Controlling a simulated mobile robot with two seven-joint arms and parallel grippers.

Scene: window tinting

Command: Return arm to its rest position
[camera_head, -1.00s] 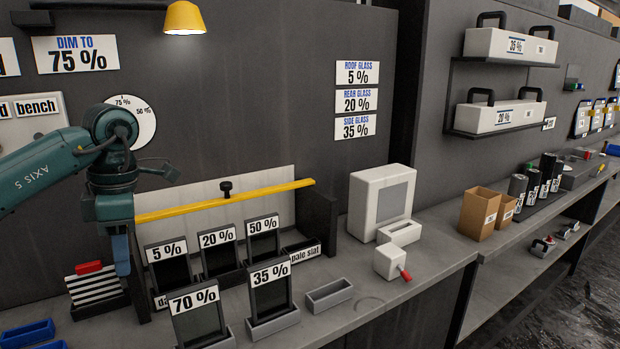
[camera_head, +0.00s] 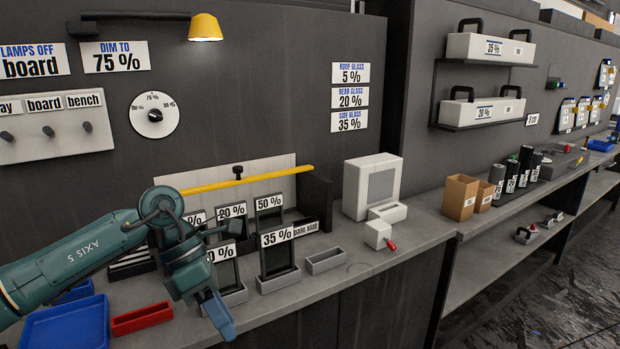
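My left arm (camera_head: 70,262) is teal, marked "AXIS 5", and comes in from the lower left. Its gripper (camera_head: 219,316) hangs low with blue fingers pointing down, in front of the counter's front edge. The fingers overlap from this angle, so I cannot tell whether they are open or shut; no object shows in them. The arm partly hides the 70 % sample panel (camera_head: 222,268) and the striped block (camera_head: 130,264) behind it. The 35 % sample panel (camera_head: 277,260) stands upright in its holder to the right of the gripper. My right gripper is not in view.
A red tray (camera_head: 142,317) and a blue tray (camera_head: 65,325) lie near the arm. A yellow bar (camera_head: 245,180) spans behind the samples. A small grey tray (camera_head: 325,260), a white box with a red knob (camera_head: 378,235) and a white monitor-like unit (camera_head: 372,187) stand right. The floor at far right looks clear.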

